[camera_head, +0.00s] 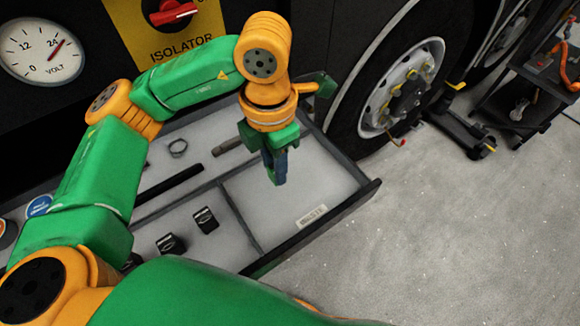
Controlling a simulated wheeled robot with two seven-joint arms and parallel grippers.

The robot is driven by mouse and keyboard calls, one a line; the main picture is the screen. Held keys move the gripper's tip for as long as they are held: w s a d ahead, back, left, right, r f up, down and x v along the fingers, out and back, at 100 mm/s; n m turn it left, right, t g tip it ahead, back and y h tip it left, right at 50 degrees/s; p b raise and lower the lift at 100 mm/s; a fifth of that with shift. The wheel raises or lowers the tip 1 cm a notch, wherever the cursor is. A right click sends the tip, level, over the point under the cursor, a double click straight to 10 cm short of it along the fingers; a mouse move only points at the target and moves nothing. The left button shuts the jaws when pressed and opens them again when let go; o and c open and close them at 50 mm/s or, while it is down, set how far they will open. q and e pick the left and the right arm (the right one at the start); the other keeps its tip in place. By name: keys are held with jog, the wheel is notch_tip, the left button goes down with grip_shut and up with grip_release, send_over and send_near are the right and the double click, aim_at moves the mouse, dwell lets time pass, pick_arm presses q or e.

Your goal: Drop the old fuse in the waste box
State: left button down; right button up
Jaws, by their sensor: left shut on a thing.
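My left gripper (276,168) points down over the right compartment (310,185) of a grey open drawer. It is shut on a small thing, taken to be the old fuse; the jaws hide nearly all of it. The compartment below looks empty apart from a white label (311,216) at its front, whose print is too small to read. I cannot pick out a box marked as waste. My right gripper is out of view.
The drawer's left side holds a ring clamp (178,148), a black rod (170,185) and small black blocks (205,220). A dark drawer wall (330,219) bounds the right compartment. A wheel (402,88) and a cart (520,95) stand beyond.

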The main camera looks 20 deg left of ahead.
pick_arm(q)
jog(key=w+f, duration=0.1)
jog(key=w+d+f, duration=0.1)
jog(key=shift+w+d+f, duration=0.1)
jog(key=shift+w+f, duration=0.15)
jog(key=shift+f, duration=0.1)
jog(key=f+p, duration=0.2)
jog(key=f, duration=0.1)
jog(key=shift+w+f, duration=0.2)
jog(key=shift+f, duration=0.1)
jog(key=shift+d+f, duration=0.1)
jog(key=shift+f, duration=0.3)
jog(key=c, duration=0.6)
grip_release()
jog(key=shift+r, duration=0.1)
